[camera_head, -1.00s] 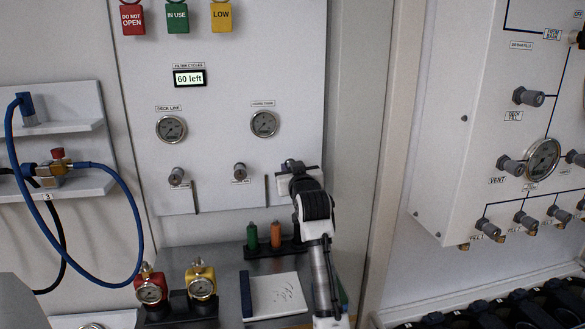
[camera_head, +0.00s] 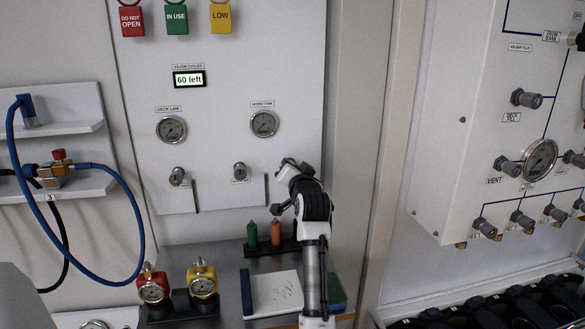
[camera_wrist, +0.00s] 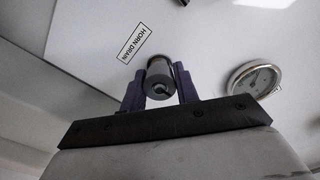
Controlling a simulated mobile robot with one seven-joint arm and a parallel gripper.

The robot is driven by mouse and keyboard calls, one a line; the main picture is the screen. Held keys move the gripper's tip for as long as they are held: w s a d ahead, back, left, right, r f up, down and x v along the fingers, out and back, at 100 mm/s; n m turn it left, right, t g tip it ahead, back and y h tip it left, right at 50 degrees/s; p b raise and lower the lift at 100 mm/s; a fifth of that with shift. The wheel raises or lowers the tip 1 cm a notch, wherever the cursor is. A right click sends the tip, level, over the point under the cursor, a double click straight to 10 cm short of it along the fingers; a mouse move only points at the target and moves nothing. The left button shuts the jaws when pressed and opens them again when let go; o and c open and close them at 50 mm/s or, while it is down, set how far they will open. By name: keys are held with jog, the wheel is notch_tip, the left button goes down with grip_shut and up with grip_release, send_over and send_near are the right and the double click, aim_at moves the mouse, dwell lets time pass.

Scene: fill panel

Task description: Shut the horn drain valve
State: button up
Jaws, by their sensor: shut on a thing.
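The horn drain valve (camera_wrist: 158,74) is a round dark grey knob in the wrist view. It sticks out of the white panel beside a "HORN DRAIN" label (camera_wrist: 134,44). My gripper (camera_wrist: 160,88) is shut on the knob, with one dark finger on each side of it. In the head view my wrist is at the panel's lower right and covers the valve. I cannot tell from the knob how far it is turned.
A gauge (camera_wrist: 253,80) is close to my gripper on the panel. Another valve (camera_head: 240,170) is to the left of my wrist.

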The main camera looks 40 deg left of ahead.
dwell(0.3)
jog(key=o, duration=1)
jog(key=shift+c, duration=0.2)
jog(key=b+v, duration=0.4)
jog(key=v, duration=0.9)
jog(key=shift+s+d, duration=0.2)
jog(key=shift+d, duration=0.15)
